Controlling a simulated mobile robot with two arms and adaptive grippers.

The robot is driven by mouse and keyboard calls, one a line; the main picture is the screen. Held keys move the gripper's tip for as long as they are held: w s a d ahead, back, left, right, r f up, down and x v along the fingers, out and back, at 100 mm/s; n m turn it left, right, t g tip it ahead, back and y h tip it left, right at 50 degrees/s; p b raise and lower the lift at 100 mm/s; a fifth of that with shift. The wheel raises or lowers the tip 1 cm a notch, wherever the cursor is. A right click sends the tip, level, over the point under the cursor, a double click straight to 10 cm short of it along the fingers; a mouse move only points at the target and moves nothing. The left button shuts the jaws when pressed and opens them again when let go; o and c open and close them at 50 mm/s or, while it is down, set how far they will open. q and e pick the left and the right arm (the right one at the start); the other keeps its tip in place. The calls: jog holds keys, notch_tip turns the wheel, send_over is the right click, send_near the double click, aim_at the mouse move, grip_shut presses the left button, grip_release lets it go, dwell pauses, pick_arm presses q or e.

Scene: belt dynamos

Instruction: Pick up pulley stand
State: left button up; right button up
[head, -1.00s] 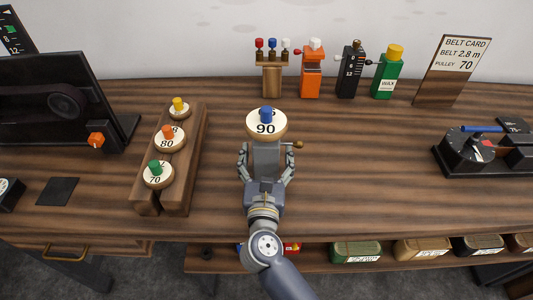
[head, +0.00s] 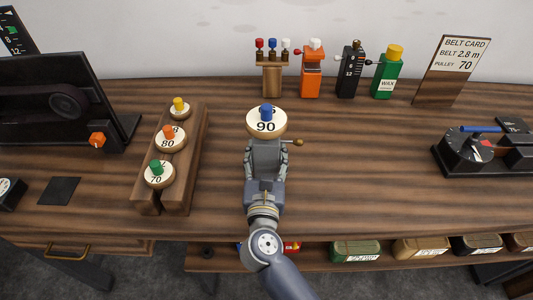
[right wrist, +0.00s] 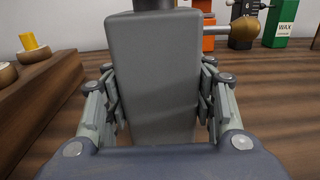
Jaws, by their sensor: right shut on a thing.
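The pulley stand (right wrist: 152,75) is an upright grey block with a brass-coloured knob on a side rod. My right gripper (head: 267,150) is shut on the stand's grey body, one finger at each side. In the right wrist view the block fills the space between the fingers. The stand's base is hidden, so I cannot tell whether it touches the bench. My left gripper is not in view.
A wooden rack (head: 192,158) with several pulleys stands left of the stand. A black machine (head: 40,100) is at far left. Along the back are a peg holder (head: 271,80), orange, black and green items and a belt card (head: 453,70).

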jog(key=shift+r+p, duration=1.2)
jog(key=shift+r, duration=0.5)
jog(key=shift+s+f, duration=0.1)
jog(key=shift+s, duration=0.15)
jog(key=b, duration=0.2)
send_near(266, 156)
jog(key=shift+s+d+r, duration=0.15)
jog(key=shift+s+r, duration=0.3)
jog(key=shift+s, duration=0.35)
jog(key=shift+s+d+r, duration=0.2)
jog(key=shift+s+r, duration=0.2)
jog(key=shift+s, duration=0.35)
